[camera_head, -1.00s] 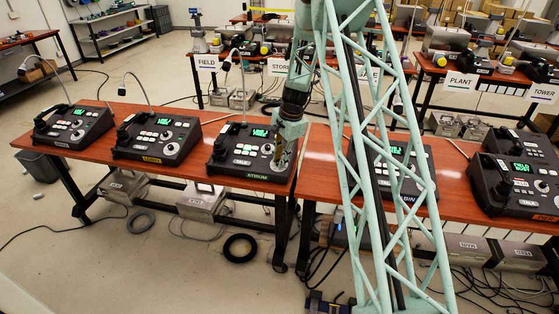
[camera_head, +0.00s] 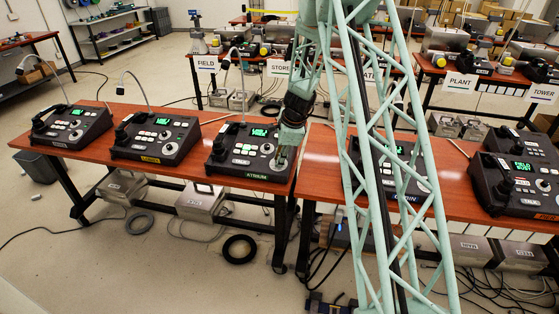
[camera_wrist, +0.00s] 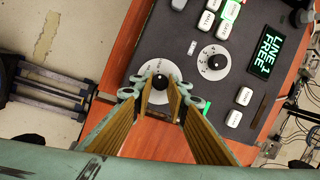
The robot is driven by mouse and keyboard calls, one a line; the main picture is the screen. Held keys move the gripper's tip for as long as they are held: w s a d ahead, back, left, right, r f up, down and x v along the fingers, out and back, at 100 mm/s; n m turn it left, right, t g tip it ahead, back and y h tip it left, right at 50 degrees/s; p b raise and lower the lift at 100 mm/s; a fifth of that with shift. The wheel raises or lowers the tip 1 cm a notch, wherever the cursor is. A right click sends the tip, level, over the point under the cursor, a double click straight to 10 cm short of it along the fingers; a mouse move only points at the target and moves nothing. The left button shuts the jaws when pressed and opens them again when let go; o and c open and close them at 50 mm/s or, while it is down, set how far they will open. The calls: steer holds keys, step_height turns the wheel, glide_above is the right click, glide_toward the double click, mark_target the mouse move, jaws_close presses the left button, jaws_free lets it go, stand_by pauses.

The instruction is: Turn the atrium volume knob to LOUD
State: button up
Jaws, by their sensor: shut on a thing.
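The atrium paging phone (camera_head: 232,166) is a dark desk unit with a green label at its front, a lit screen and a gooseneck microphone. My gripper (camera_head: 279,163) is at its right front corner. In the wrist view, a black knob (camera_wrist: 160,82) on a pale round dial sits between the fingertips of my gripper (camera_wrist: 160,90), which is shut on it. The dial's markings are mostly hidden by the fingers and too small to read. A second knob (camera_wrist: 213,63) on a white dial is nearby, apart from the fingers. The screen (camera_wrist: 264,51) reads "LINE 1 FREE".
A phone with a yellow label (camera_head: 155,140) stands to the left, and another phone (camera_head: 72,127) farther left. More phones (camera_head: 515,190) stand on the right table. My lattice arm crosses the view in front of the right table. White buttons (camera_wrist: 206,20) are near the knobs.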

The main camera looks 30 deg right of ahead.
steer(key=o, duration=0.9)
steer(key=shift+r, duration=0.15)
steer(key=shift+v, duration=5.85)
steer(key=shift+r, duration=0.1)
